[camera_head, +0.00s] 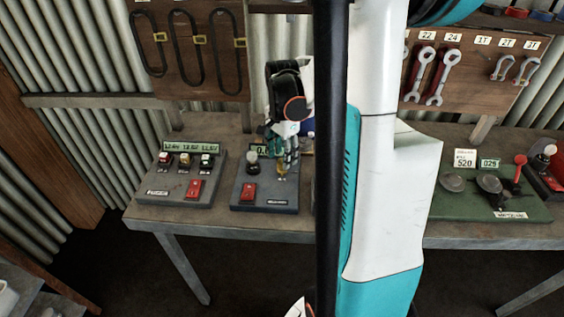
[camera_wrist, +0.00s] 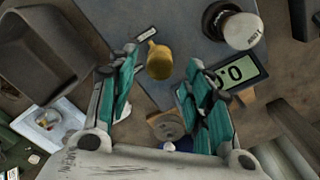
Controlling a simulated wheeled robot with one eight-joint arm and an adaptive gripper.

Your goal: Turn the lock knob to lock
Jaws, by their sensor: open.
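A small brass-coloured knob (camera_head: 281,172), the likely lock knob, is on the dark grey control box (camera_head: 265,208) left of centre. My gripper (camera_head: 282,158) hangs over the box, pointing down at this knob. In the wrist view, my gripper (camera_wrist: 162,57) is open, with its teal-padded fingers apart. The brass knob (camera_wrist: 159,62) shows between the fingertips, with a visible gap on both sides. Whether the fingers are level with it in height I cannot tell. A small label (camera_wrist: 146,33) lies beside it. The knob's lock marking cannot be read.
The same box carries a dark knob with a white cap (camera_wrist: 240,27), a display (camera_wrist: 237,74) and a red switch (camera_head: 249,192). Another box with several small knobs (camera_head: 180,185) stands left on the bench; a green scale unit (camera_head: 490,195) stands right. My arm hides the bench middle.

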